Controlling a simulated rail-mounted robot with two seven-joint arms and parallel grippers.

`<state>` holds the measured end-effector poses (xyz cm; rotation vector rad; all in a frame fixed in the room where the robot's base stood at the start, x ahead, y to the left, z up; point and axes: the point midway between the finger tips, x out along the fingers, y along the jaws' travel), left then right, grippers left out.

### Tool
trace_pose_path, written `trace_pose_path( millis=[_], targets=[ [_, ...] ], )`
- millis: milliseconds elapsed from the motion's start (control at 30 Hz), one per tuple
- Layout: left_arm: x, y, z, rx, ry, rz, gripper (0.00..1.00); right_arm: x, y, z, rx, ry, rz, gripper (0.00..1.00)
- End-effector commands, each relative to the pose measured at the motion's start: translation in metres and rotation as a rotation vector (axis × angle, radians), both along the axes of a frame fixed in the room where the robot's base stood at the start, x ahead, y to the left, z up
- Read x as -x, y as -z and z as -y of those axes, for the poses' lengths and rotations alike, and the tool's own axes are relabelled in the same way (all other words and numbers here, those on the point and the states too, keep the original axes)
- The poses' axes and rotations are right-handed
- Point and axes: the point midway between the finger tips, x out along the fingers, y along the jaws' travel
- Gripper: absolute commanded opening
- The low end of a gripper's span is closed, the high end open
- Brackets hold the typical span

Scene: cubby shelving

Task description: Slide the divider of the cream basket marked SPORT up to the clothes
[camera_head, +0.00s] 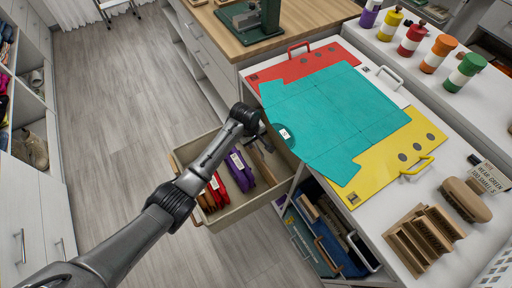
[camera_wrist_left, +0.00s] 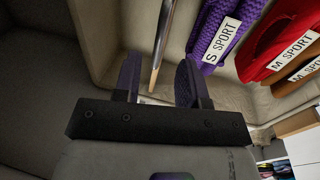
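The cream basket (camera_head: 238,213) is pulled out below the worktop. Folded clothes stand in it: a purple one (camera_head: 241,172) tagged S SPORT, and red (camera_head: 217,190) and brown ones further left, also tagged in the left wrist view. The divider (camera_head: 262,165) is a thin wooden panel to the right of the purple garment, with a gap between them; its edge shows in the left wrist view (camera_wrist_left: 163,35). My left gripper (camera_head: 262,136) is over the basket's far right part. In its wrist view the fingers (camera_wrist_left: 157,80) are apart, either side of the divider's edge; contact is unclear. My right gripper is out of view.
The worktop at right holds a teal sheet (camera_head: 330,110) over red and yellow boards, with an overhanging corner near my left gripper. A blue bin (camera_head: 335,240) with boards sits below. Bottles and a brown slotted rack (camera_head: 424,238) stand further right. Floor at left is clear.

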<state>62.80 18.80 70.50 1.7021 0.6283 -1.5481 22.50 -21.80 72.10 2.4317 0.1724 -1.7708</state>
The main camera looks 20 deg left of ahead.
Motion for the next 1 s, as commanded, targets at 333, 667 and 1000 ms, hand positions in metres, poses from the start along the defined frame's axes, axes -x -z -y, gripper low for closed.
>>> trace_pose_path(
  millis=[333, 667, 1000],
  targets=[
    [-0.006, 0.039, 0.004, -0.001, 0.0, 0.001, 0.38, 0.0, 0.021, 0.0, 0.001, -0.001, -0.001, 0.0],
    [-0.007, 0.044, 0.005, -0.001, 0.0, 0.001, 0.38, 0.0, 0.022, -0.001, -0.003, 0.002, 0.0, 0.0],
    [-0.007, 0.044, 0.005, -0.001, 0.0, 0.001, 0.17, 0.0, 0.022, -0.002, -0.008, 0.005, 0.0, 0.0]
  ],
)
